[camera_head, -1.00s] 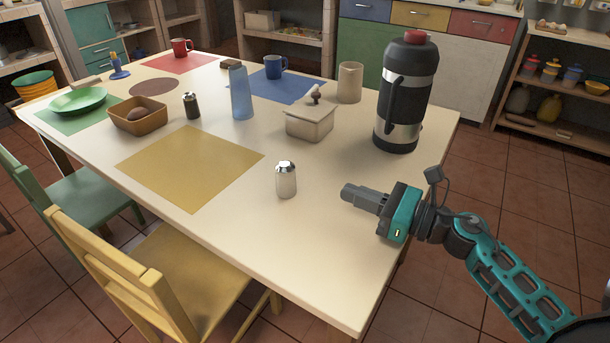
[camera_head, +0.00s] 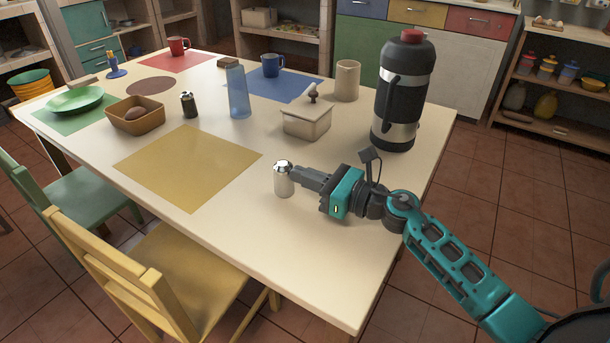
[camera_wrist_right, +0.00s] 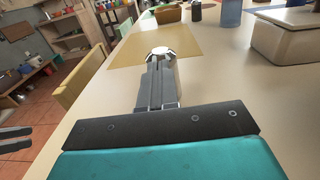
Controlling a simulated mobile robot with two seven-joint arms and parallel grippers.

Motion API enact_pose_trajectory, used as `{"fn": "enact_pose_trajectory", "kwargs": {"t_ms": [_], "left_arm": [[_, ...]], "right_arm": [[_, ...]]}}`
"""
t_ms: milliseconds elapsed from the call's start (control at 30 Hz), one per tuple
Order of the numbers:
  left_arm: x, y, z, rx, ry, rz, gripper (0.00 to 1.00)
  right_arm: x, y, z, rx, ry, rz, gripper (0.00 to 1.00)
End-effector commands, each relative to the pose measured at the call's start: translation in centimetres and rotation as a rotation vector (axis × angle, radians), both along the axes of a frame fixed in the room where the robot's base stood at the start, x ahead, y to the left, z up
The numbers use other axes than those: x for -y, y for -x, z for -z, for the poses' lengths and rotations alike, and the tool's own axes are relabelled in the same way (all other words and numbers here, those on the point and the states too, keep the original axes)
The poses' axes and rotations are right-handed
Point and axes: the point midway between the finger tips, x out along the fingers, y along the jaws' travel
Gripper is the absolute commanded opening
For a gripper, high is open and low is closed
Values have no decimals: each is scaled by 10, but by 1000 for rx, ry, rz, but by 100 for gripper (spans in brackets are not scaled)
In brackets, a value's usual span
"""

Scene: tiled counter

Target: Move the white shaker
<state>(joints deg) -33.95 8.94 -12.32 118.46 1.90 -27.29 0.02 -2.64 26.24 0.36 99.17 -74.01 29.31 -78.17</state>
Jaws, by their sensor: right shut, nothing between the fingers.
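The white shaker (camera_head: 283,182) with a shiny metal cap stands upright on the table, just right of the yellow mat. My right gripper (camera_head: 302,176) is shut and empty, its fingertips pointing left at the shaker's right side. From the head view I cannot tell whether they touch it. In the right wrist view the shaker's cap (camera_wrist_right: 161,51) shows just beyond the closed fingers (camera_wrist_right: 157,88), which hide most of its body. My left gripper is not in the head view.
A yellow mat (camera_head: 187,167) lies left of the shaker. A lidded box (camera_head: 306,121), a blue glass (camera_head: 238,95), a dark shaker (camera_head: 189,104) and a tall black flask (camera_head: 401,95) stand farther back. The table's front right (camera_head: 320,270) is clear. A yellow chair (camera_head: 200,290) stands in front.

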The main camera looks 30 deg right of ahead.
Motion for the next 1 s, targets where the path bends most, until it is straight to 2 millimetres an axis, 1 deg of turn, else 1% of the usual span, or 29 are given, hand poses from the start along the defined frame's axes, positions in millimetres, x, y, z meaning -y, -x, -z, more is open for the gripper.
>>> {"fn": "enact_pose_trajectory", "kwargs": {"t_ms": [133,267,667,900,1000], "left_arm": [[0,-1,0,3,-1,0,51],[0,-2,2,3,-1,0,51],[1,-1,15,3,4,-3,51],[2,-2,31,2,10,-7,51],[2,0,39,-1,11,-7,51]], "right_arm": [[-2,-3,0,2,-1,0,0],[-12,-20,-1,3,-3,-2,0],[-58,-91,0,3,-2,0,0],[-84,-132,3,3,-2,-1,0],[-94,-147,2,3,-1,-1,0]]}}
